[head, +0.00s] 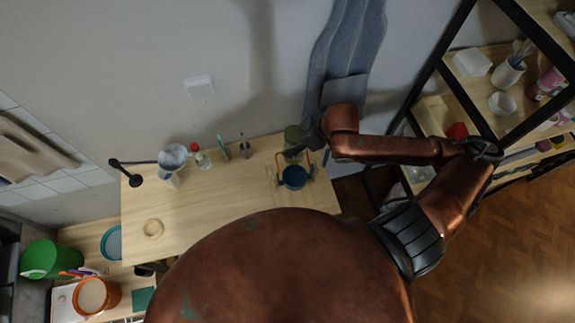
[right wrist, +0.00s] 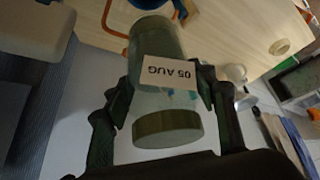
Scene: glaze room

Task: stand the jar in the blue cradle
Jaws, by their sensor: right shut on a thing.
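The jar is a greenish see-through cylinder with an olive lid and a white label reading "05 AUG". In the right wrist view the jar (right wrist: 160,100) sits between the fingers of my right gripper (right wrist: 165,75), lid towards the camera. In the head view the jar (head: 292,136) is at the table's back right, with my right gripper (head: 303,143) beside it, shut on it. The blue cradle (head: 293,178), with orange parts, stands on the table just in front of the jar. Whether the jar's base touches anything is unclear. My left gripper is not in view.
The wooden table (head: 205,215) is mostly bare in the middle. A shelf rack (head: 437,55) stands at right.

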